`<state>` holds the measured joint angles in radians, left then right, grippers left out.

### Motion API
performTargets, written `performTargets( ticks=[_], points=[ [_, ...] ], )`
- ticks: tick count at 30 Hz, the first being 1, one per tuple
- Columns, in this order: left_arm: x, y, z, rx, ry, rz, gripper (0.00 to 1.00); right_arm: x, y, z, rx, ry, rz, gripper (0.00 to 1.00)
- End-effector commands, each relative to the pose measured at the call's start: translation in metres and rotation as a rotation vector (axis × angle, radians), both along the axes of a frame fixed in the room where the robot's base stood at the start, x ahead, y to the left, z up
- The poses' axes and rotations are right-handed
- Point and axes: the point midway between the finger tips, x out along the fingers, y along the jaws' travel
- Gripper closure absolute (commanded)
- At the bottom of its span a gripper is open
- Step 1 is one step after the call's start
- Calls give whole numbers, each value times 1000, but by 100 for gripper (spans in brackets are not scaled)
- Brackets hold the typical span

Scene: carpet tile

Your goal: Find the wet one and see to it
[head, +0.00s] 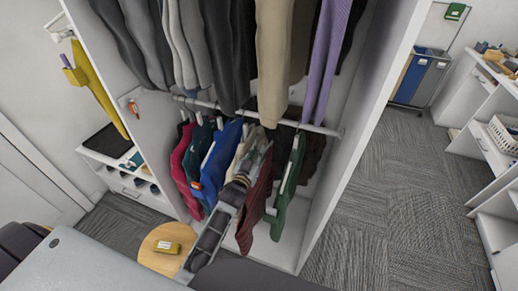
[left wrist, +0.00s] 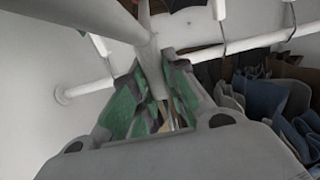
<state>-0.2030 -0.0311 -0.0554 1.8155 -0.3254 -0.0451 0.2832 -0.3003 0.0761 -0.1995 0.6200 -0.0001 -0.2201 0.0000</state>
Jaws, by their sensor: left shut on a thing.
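Several garments hang on the lower rail (head: 262,117) of a white wardrobe: crimson (head: 182,165), teal (head: 196,150), blue (head: 217,160), beige (head: 243,148), maroon (head: 256,208), green (head: 289,185) and dark brown. I cannot tell by look which one is wet. My left gripper (head: 257,160) reaches up among them, between the beige and maroon ones. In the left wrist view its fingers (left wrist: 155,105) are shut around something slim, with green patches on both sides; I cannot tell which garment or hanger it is. My right gripper is not in view.
An upper row of grey, tan (head: 272,60) and purple (head: 325,60) clothes hangs above. A round wooden stool (head: 160,262) with a small yellow item stands in front. Bins (head: 420,77) and white shelves (head: 490,150) are at the right. Carpet (head: 370,200) between is clear.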

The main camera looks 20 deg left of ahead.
Motion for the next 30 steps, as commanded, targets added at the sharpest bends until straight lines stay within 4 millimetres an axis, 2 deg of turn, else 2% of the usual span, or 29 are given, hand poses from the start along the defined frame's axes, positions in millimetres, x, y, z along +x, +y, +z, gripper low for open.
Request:
performTargets(
  ticks=[30],
  points=[
    [-72,3,2,0,-1,1,100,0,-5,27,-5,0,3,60]
  ],
)
